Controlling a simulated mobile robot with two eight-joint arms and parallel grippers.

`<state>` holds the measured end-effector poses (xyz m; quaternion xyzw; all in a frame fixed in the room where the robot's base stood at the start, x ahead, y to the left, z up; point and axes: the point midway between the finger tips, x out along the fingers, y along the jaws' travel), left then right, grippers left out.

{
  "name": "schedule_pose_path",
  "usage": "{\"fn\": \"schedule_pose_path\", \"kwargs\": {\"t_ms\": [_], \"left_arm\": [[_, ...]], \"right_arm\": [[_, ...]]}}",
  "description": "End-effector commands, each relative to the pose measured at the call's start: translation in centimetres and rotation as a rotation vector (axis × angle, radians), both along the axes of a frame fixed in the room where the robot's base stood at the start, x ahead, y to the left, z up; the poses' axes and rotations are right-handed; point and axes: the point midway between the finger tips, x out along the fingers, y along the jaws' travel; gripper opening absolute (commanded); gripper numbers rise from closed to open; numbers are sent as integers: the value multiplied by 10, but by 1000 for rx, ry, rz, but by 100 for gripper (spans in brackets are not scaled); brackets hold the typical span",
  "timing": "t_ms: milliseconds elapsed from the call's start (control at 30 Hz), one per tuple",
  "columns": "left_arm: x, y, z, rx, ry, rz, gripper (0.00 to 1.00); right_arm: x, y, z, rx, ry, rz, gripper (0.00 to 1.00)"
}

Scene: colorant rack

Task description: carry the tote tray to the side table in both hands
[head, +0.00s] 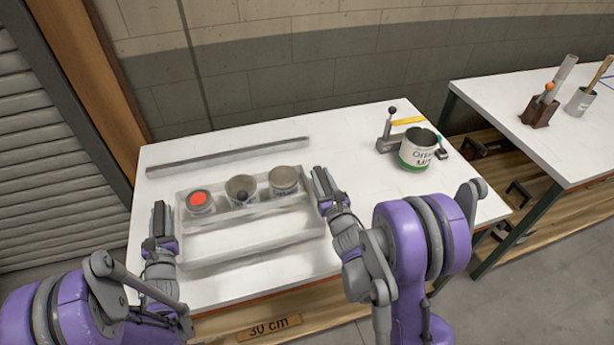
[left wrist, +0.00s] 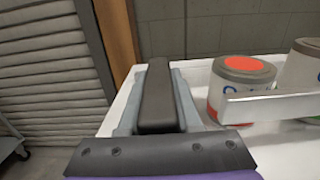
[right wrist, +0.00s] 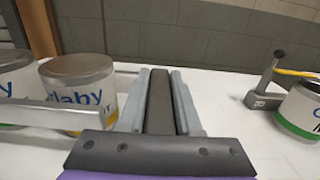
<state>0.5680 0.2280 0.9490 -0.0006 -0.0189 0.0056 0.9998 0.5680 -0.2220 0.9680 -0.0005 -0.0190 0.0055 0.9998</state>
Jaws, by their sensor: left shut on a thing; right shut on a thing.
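The pale tote tray (head: 255,240) is over the white table (head: 160,285) in the head view; I cannot tell whether it touches the top. Several paint cans stand along its back: a red-topped can (head: 199,201), a middle can (head: 240,189) and a right can (head: 284,180). My left gripper (head: 160,222) is shut on the tray's left side, and a dark handle (left wrist: 158,100) sits between its fingers in the left wrist view. My right gripper (head: 326,188) is shut on the tray's right side, with another dark handle (right wrist: 160,105) between its fingers.
A grey bar (head: 228,157) lies behind the tray. A green-and-white can (head: 416,150) and a grey stand (head: 391,135) are on the table's right. A second white table (head: 540,125) stands further right, past a gap, carrying a brown holder (head: 538,112) and grey cup (head: 580,100).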

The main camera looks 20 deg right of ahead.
Motion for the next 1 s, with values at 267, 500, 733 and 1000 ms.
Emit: {"fn": "schedule_pose_path", "kwargs": {"t_ms": [267, 500, 733, 1000], "left_arm": [[0, 0, 1, 0, -2, -1, 0], [0, 0, 1, 0, -2, -1, 0], [-3, 0, -8, 0, 3, -1, 0], [-10, 0, -29, 0, 16, -1, 0]], "right_arm": [[0, 0, 1, 0, -2, 0, 0], [0, 0, 0, 0, -1, 1, 0], [-3, 0, -8, 0, 4, 1, 0], [-9, 0, -29, 1, 16, 1, 0]]}}
